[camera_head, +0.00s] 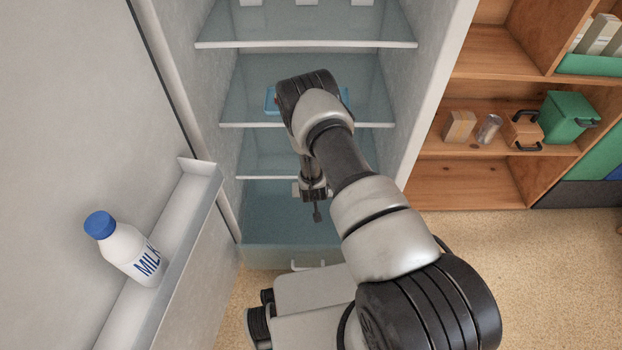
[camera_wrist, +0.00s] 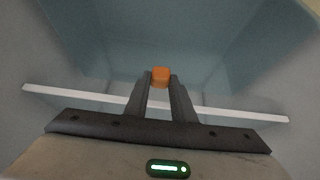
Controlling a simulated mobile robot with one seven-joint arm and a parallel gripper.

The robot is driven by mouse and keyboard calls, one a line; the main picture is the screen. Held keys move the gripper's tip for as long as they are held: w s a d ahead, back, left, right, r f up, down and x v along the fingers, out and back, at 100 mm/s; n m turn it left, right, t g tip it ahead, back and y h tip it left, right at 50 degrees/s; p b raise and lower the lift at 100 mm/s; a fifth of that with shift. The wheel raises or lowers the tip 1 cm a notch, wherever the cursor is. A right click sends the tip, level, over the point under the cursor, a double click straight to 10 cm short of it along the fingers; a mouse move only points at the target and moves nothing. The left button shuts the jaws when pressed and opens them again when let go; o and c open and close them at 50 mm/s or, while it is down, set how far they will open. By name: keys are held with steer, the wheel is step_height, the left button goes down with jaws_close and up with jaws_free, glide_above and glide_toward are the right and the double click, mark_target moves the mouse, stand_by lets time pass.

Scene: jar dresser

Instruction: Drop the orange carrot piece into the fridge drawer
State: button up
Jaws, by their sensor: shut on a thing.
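The orange carrot piece (camera_wrist: 160,74) sits between my fingertips in the wrist view. My gripper (camera_wrist: 160,83) is shut on it. In the head view my gripper (camera_head: 317,214) points down over the fridge drawer (camera_head: 275,257), at the bottom of the open fridge. The drawer's bluish inside is visible from above, around and behind my gripper. The carrot piece cannot be made out in the head view. In the wrist view bluish walls and a floor lie beyond the piece, with a gap whose size I cannot tell.
Glass shelves with white edges (camera_head: 305,125) are above the drawer, close to my arm. A blue container (camera_head: 270,100) is partly hidden on one shelf. The open fridge door holds a milk bottle (camera_head: 124,248) at left. A wooden shelf unit (camera_head: 485,57) stands at right.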

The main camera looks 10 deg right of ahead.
step_height(320, 180, down, 6)
steer(key=b, duration=0.3)
steer(key=shift+r+b, duration=0.1)
steer(key=shift+b, duration=0.25)
steer(key=o, duration=1.1)
steer(key=shift+c, duration=0.2)
steer(key=p+v, duration=0.5)
steer(key=v, duration=1.2)
steer(key=shift+r, duration=0.2)
steer(key=shift+s+a+p, duration=0.1)
steer(key=shift+p, duration=0.2)
